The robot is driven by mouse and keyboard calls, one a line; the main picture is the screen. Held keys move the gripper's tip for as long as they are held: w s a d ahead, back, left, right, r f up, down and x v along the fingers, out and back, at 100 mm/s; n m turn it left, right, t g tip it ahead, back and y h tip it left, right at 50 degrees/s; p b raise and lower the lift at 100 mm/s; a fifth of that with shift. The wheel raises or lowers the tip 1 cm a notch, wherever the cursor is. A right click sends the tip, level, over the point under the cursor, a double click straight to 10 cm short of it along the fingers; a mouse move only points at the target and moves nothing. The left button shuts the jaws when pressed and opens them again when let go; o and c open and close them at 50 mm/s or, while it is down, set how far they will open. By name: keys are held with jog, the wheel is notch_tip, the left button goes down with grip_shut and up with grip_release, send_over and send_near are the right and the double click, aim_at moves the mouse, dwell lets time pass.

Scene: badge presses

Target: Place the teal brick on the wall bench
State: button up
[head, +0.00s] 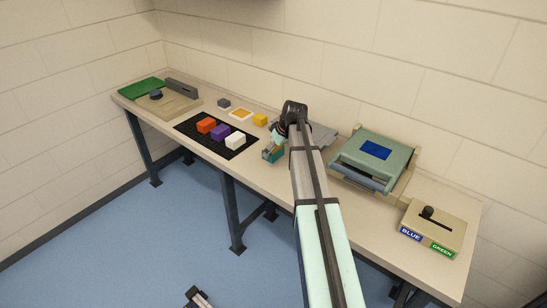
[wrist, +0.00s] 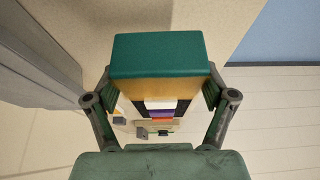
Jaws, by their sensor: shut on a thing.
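The teal brick (wrist: 160,55) is between the two fingers of my gripper (wrist: 160,88) in the wrist view, with an amber band showing below its teal face. In the head view my gripper (head: 274,150) is over the middle of the wall bench (head: 265,178), right of the black mat; the brick there is small and partly hidden by the gripper. My gripper is shut on the brick. I cannot tell whether the brick touches the bench top.
The black mat (head: 190,128) bears orange (head: 206,125), purple (head: 220,132) and white (head: 235,140) bricks. A yellow block (head: 260,119) lies behind. A green press (head: 370,155) and a BLUE/GREEN switch box (head: 432,228) stand right. Bare bench lies along the front edge.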

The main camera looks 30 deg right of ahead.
aim_at(273, 166)
jog(key=shift+f+p, duration=0.35)
jog(key=shift+f, duration=2)
jog(key=shift+f, duration=0.2)
jog(key=o, duration=1.1)
jog(key=shift+c, duration=0.2)
jog(key=shift+r, duration=0.1)
jog(key=shift+r, duration=0.15)
jog(key=b+v, duration=0.2)
jog(key=v, duration=1)
